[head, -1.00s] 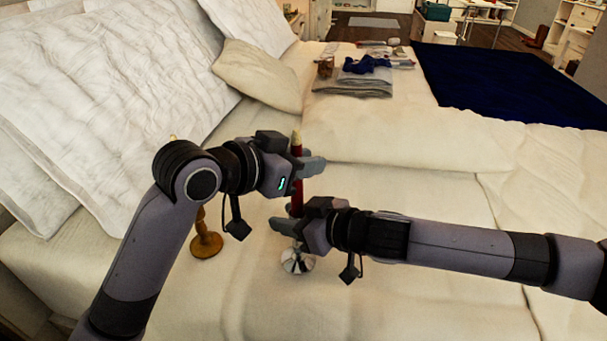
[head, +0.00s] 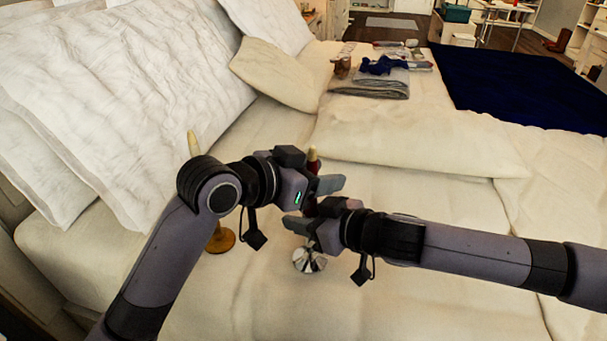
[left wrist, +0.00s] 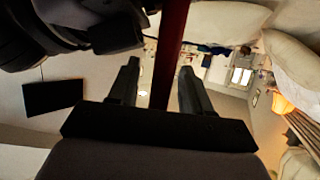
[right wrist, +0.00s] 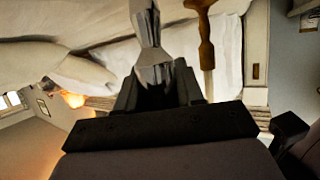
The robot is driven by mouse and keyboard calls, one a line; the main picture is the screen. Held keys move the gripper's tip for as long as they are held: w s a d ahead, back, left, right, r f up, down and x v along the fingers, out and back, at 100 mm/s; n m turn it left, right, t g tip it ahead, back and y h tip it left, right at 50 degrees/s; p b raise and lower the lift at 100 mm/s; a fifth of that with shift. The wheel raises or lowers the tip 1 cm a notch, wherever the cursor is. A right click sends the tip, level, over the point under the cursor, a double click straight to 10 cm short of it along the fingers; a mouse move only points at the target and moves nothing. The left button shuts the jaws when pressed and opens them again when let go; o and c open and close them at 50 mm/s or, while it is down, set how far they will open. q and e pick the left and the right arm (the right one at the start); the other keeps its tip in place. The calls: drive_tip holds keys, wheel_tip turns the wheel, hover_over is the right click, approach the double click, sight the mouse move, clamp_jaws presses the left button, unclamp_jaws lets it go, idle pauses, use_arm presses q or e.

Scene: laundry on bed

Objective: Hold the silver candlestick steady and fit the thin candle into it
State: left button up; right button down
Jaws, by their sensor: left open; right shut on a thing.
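The thin candle (head: 313,165) is dark red with a pale tip and stands about upright. My left gripper (head: 318,186) is open, with its fingers on either side of the candle; the left wrist view shows the red shaft (left wrist: 171,50) between the spread fingers. The silver candlestick (head: 309,262) has its round foot low over the bed or on it; I cannot tell which. My right gripper (head: 311,216) is shut on its stem, which also shows in the right wrist view (right wrist: 150,35). The grippers hide the candle's lower end and the candlestick's top.
A brown wooden candlestick (head: 221,240) with a pale candle (head: 193,143) stands on the bed (head: 420,300), behind my left arm. Large white pillows (head: 130,90) lie at the left. Folded clothes (head: 370,85) lie farther back. The front of the bed is clear.

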use_arm(q)
drive_tip(key=v, duration=1.2)
use_arm(e)
drive_tip(key=c, duration=0.6)
unclamp_jaws()
